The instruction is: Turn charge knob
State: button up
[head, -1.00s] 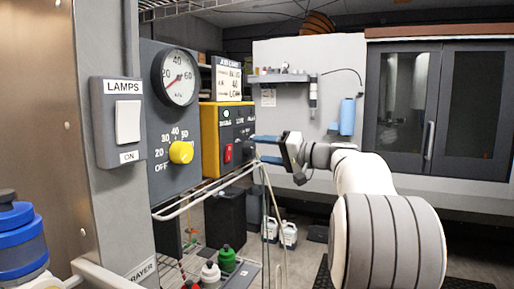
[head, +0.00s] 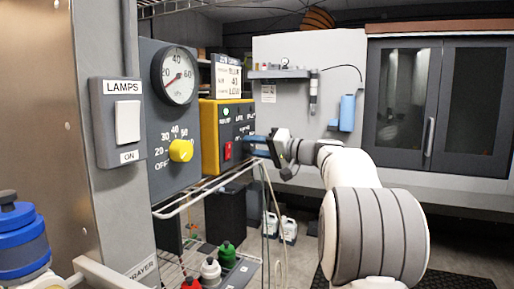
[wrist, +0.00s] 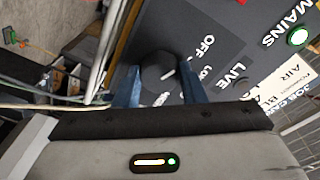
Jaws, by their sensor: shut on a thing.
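The charge knob (wrist: 157,72) is a dark round knob on a dark panel (wrist: 215,25), with a short white mark on its face. Labels OFF, LOW and LIVE lie around it in the wrist view. I cannot tell exactly which label the mark meets. My gripper (wrist: 160,69) has its two blue fingers on either side of the knob, shut on it. In the head view my gripper (head: 258,142) reaches the right part of the yellow-sided control box (head: 209,140), and its fingers hide the knob there.
A red switch (head: 227,151) sits on the box, left of my fingers. A grey panel with a yellow knob (head: 181,150) and a dial gauge (head: 179,77) stands left of it. A wire rack (head: 205,190) runs below the box. A lamps switch (head: 127,122) is nearer left.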

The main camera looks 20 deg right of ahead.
jog(key=shift+c, duration=1)
jog(key=m+p, duration=0.1)
jog(key=m, duration=0.2)
jog(key=shift+r+m, duration=0.15)
jog(key=shift+m, duration=0.25)
jog(key=m+g+p, duration=0.1)
jog(key=m+p, duration=0.2)
jog(key=m, duration=0.1)
jog(key=shift+m, duration=0.4)
jog(key=o, duration=1)
